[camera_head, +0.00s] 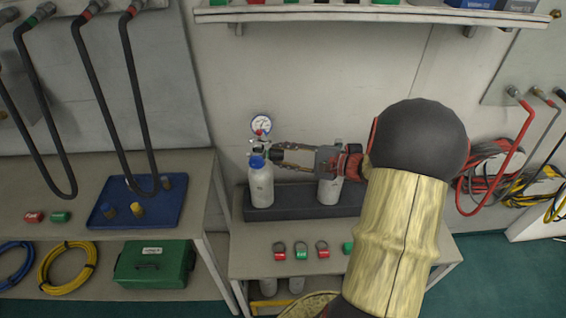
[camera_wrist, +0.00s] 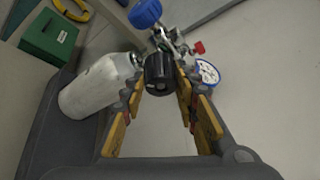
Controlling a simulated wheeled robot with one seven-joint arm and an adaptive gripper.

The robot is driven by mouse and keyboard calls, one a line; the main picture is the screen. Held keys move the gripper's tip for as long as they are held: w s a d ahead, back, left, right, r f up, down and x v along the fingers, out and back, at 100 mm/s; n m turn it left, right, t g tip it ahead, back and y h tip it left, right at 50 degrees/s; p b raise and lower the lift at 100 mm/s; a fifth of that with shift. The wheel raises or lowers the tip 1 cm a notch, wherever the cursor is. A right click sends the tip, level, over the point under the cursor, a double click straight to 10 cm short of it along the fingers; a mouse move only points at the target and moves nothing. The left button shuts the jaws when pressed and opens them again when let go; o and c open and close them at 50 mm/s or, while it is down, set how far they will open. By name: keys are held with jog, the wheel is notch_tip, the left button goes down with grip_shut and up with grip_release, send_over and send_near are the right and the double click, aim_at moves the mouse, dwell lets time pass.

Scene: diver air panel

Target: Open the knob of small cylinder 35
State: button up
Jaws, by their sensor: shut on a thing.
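A small grey-white cylinder (camera_head: 261,187) stands at the left of a dark rack, with a blue knob (camera_head: 256,161) and a pressure gauge (camera_head: 261,125) at its top. No number can be read on it. My gripper (camera_head: 275,154) reaches in from the right at valve height. In the wrist view, the fingers (camera_wrist: 160,82) are shut on a black knob (camera_wrist: 159,68) on the valve side. There the cylinder (camera_wrist: 98,88) lies left of the fingers, the blue knob (camera_wrist: 145,13) beyond them, and the gauge (camera_wrist: 208,72) and a small red knob (camera_wrist: 198,47) to the right.
A second cylinder (camera_head: 329,190) stands to the right in the rack (camera_head: 290,212), partly hidden by my arm. A blue tray (camera_head: 112,215) is on the left bench, above a green case (camera_head: 153,264). A shelf (camera_head: 370,14) hangs above.

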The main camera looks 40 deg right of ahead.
jog(key=shift+f+n+t+b, duration=0.1)
jog(key=shift+n+t+b, duration=0.55)
jog(key=shift+n, duration=0.45)
jog(key=shift+n+t, duration=0.55)
jog(key=shift+n, duration=0.65)
jog(key=n+y, duration=0.1)
jog(key=n, duration=0.2)
jog(key=n+t+y, duration=0.1)
jog(key=n, duration=0.2)
jog(key=shift+t, duration=0.3)
jog(key=shift+n, duration=0.4)
jog(key=o, duration=1)
jog(key=shift+o, duration=0.6)
jog(key=v, duration=1.2)
